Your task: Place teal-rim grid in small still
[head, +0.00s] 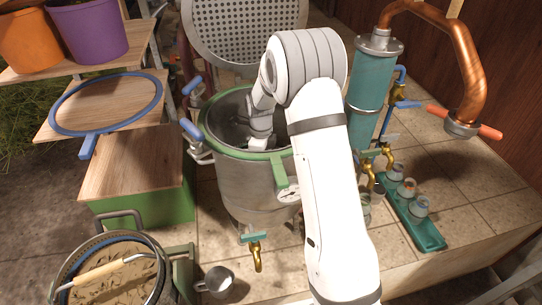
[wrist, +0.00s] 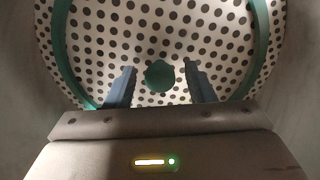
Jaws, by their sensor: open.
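The teal-rim grid (wrist: 110,50) fills most of the wrist view, a pale perforated disc with a teal rim and a teal centre knob (wrist: 159,75). It lies inside a metal vessel whose grey walls (wrist: 20,90) show at both sides. In the head view my arm reaches down into the small still (head: 240,180), a steel pot with a green rim band and blue handles. My gripper (wrist: 159,72) is open, with one finger on each side of the knob and gaps between. The pot's inside is mostly hidden in the head view.
A large perforated disc (head: 250,25) stands behind the pot. A teal column (head: 368,90) with a copper pipe (head: 462,60) is to the right, near a green tray (head: 420,225) of small jars. A blue ring (head: 105,103) lies on the left shelf. A metal cup (head: 217,281) stands in front.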

